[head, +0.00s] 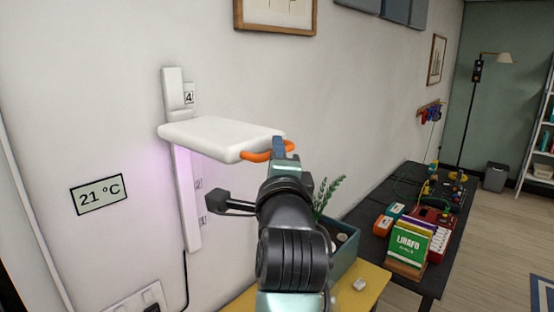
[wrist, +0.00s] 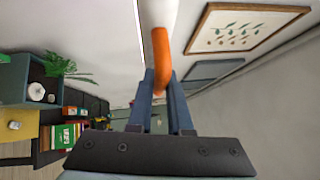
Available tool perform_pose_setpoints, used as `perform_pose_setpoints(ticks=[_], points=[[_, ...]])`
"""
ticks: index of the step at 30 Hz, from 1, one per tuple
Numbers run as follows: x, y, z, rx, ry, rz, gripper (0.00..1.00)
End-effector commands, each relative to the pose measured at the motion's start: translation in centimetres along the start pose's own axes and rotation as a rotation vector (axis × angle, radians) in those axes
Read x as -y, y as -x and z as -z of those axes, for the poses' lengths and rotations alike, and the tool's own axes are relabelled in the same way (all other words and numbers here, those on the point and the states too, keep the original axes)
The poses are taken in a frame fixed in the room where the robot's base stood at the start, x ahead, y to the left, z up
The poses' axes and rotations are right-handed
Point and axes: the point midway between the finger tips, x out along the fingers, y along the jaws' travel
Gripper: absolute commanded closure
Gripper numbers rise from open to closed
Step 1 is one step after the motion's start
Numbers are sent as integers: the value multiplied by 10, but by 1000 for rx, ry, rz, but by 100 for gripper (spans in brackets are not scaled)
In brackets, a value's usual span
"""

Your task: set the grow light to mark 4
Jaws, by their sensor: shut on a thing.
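The grow light is a white flat lamp head (head: 215,136) on a white vertical wall rail (head: 187,205), with a purple glow beneath it. The lamp head is high on the rail, a little below the label for mark 4 (head: 188,97). Lower labels show beside the rail; one reads 2, and mark 3 is not visible. An orange handle (head: 258,156) sticks out from the lamp's front edge. My gripper (head: 283,143) is shut on this handle. In the wrist view the orange handle (wrist: 161,60) stands between the fingers.
A planter box (head: 345,262) with a green plant stands on a yellow table (head: 372,290) below my arm. A dark workbench (head: 405,180) with boxes lies to the right. A wall display (head: 99,194) reads 21 °C. A picture frame (head: 275,28) hangs above.

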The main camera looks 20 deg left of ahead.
Motion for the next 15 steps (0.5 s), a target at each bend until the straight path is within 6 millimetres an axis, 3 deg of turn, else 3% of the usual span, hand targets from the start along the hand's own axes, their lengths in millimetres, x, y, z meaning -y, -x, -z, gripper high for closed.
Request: perform_pose_setpoints(ticks=[1,6,15], points=[[21,-2,-4,2,-1,5,100],[50,-6,-7,2,0,5,100],[62,-8,-9,2,0,7,100]])
